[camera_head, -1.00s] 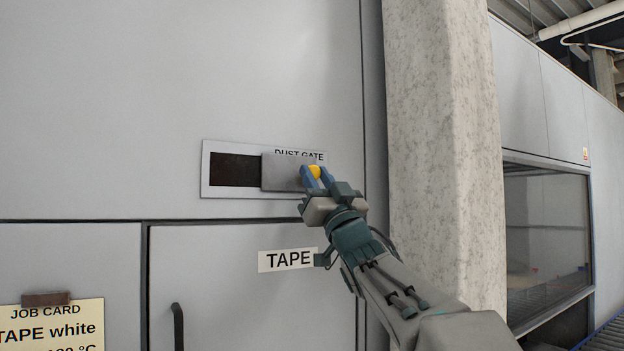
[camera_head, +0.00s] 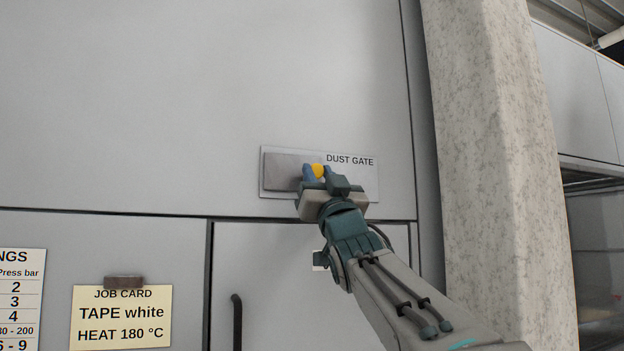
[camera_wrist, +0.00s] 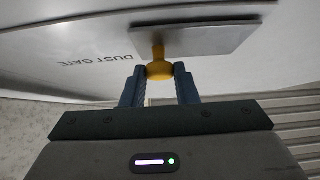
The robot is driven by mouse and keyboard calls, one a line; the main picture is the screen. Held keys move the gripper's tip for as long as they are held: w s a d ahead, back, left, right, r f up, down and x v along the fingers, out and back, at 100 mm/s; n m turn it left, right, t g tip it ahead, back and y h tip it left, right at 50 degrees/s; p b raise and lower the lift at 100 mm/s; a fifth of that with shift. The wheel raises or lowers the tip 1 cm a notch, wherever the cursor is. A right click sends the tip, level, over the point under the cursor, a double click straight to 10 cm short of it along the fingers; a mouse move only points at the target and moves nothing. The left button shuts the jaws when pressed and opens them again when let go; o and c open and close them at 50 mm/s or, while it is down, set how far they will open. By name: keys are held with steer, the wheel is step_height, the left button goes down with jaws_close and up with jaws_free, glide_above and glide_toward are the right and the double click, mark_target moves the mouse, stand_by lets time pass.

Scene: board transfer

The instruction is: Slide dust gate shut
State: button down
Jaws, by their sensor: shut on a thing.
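The dust gate's grey sliding plate (camera_head: 281,171) is at the left end of its pale frame (camera_head: 368,185), covering the dark slot. The plate also shows in the wrist view (camera_wrist: 205,40). The words DUST GATE are fully readable on the frame to the right of the plate. My gripper (camera_head: 317,172) is shut on the yellow knob (camera_head: 319,170) of the plate. In the wrist view the two blue fingers stand on either side of the knob (camera_wrist: 159,70). Part of the plate's right side is hidden behind my gripper in the head view.
Below the gate is a grey door with a black handle (camera_head: 236,322). A job card (camera_head: 121,316) hangs at lower left, next to a settings sheet (camera_head: 22,300). A pale speckled column (camera_head: 490,150) stands close to the right of my arm.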

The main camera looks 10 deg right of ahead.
steer(key=c, duration=1.5)
jaws_free()
steer(key=shift+a, duration=0.15)
steer(key=o, duration=0.4)
steer(key=shift+a, duration=0.2)
steer(key=shift+c, duration=0.2)
steer(key=shift+d, duration=0.1)
steer(key=b+v, duration=0.7)
steer(key=v, duration=0.6)
steer(key=shift+s+f, duration=0.25)
steer(key=shift+f, duration=0.1)
